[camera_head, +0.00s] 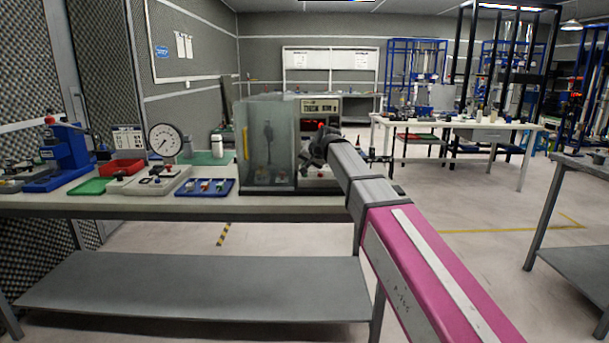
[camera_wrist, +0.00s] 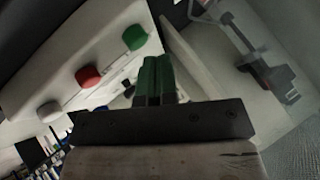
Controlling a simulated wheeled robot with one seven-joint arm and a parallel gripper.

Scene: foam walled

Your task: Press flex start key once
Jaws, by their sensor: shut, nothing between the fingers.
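The flex tester stands at the right end of the bench, with a clear enclosure (camera_head: 268,145) on the left and a control box with a lit red display (camera_head: 320,124) on the right. No labels are readable, so I cannot tell which is the start key by name. My gripper (camera_wrist: 157,62) is shut and empty, its fingertips just beside the green key in the picture; contact is unclear. In the head view my arm hides much of the panel.
A dial gauge (camera_head: 166,141), a red bin (camera_head: 121,168), a blue tray (camera_head: 205,188) and a white bottle (camera_head: 217,146) are on the bench left of the tester. Another metal table (camera_head: 584,170) stands at the right. The floor between is open.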

